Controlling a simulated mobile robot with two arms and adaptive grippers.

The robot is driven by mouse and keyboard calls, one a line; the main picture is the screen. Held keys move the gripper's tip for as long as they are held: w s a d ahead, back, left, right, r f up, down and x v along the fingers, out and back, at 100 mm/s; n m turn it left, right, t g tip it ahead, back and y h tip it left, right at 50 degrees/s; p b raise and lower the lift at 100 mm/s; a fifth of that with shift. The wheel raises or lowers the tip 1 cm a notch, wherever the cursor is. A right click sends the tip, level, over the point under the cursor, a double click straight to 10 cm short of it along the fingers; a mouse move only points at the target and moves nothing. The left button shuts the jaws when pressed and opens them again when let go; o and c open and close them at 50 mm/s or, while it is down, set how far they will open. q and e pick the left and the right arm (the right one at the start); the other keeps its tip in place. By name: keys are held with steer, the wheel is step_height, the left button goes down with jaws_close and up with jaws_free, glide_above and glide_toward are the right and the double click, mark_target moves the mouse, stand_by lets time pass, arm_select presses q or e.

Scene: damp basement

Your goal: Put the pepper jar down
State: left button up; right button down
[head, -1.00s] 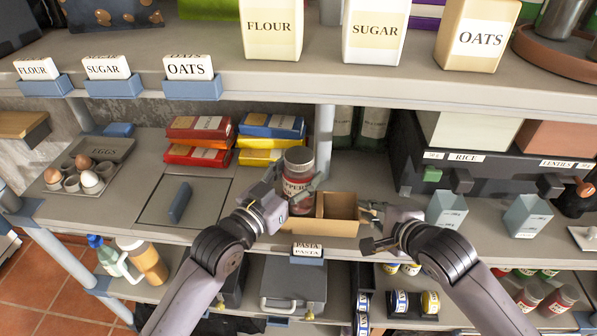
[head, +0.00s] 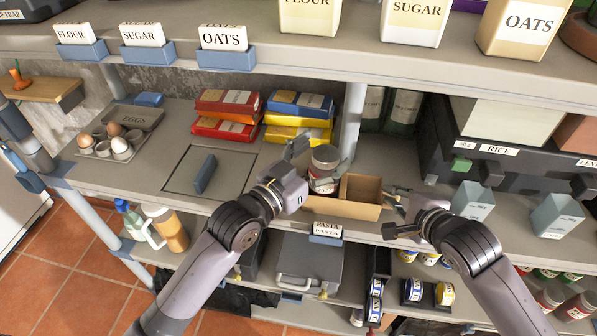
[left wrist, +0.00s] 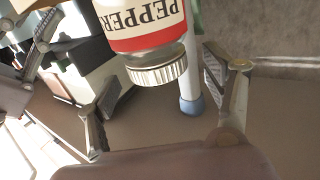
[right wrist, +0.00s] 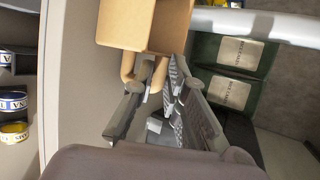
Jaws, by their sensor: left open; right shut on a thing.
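The pepper jar (head: 324,182), with a grey lid and a red and cream label, stands upright at the left end of the small cardboard box (head: 360,190). The box wall hides its base, so I cannot tell whether it is inside or just beside the box. My left gripper (head: 321,160) is open around the jar, one finger clear to its left. In the left wrist view the jar (left wrist: 145,35) shows lid-down between the spread fingers. My right gripper (head: 396,212) is shut on the box at its right end; the right wrist view shows the box (right wrist: 150,25) at the fingertips.
Red and blue-yellow packets (head: 300,105) lie behind left. An egg tray (head: 137,118) and a hatch with a blue handle (head: 205,174) are further left. A dark RICE case (head: 480,165) and blue-grey bins (head: 472,200) are right. The upper shelf (head: 350,65) overhangs the back.

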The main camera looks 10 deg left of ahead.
arm_select(q)
steer(key=v, duration=1.1)
arm_select(e)
steer(key=c, duration=1.5)
jaws_free()
steer(key=shift+c, duration=0.2)
steer(key=shift+s, duration=0.1)
